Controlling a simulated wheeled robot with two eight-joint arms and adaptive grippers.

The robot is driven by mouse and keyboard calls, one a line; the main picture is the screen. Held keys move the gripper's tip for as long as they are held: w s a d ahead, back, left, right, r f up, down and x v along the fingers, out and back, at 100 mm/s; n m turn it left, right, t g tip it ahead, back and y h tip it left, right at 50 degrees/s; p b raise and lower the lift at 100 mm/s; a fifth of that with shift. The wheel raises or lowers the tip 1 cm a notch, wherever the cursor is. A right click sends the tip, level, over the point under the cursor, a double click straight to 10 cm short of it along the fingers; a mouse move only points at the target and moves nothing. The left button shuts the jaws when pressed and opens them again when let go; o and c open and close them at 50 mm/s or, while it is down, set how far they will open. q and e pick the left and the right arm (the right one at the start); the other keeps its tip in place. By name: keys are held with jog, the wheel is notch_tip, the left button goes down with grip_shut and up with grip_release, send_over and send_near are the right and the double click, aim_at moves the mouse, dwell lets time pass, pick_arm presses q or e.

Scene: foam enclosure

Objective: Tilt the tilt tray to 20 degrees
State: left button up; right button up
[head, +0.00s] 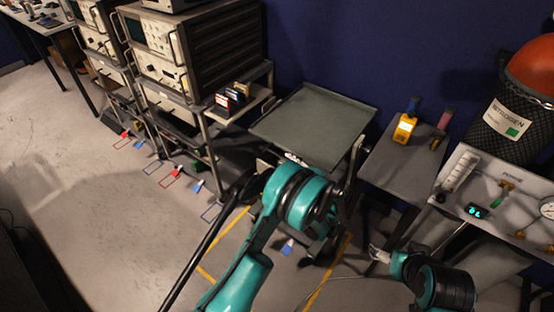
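The tilt tray (316,118) is a flat, dark grey rectangular tray with a thin rim, empty, on a stand in the middle of the head view. Its exact angle cannot be read. A bracket shows at its right side; most of the stand is hidden behind my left arm. My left gripper (292,159) is at the tray's near edge, mostly hidden by my teal wrist; whether it touches anything is unclear. My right gripper (378,254) is low at the right, apart from the tray, small and partly hidden.
A rack of instruments (190,50) stands left of the tray. A small grey table (400,165) with a yellow handheld device (405,127) is close on its right. A gas panel (490,195) and nitrogen cylinder (512,120) stand further right.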

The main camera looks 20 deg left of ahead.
aim_at(280, 156)
pick_arm(q)
jog(key=b+x, duration=0.1)
jog(key=x, duration=0.5)
jog(key=shift+w+a+f+b, duration=0.2)
jog(key=shift+w+a+b, duration=0.05)
jog(key=shift+b, duration=0.15)
jog(key=shift+c, duration=0.4)
jog(key=shift+r, duration=0.1)
grip_shut()
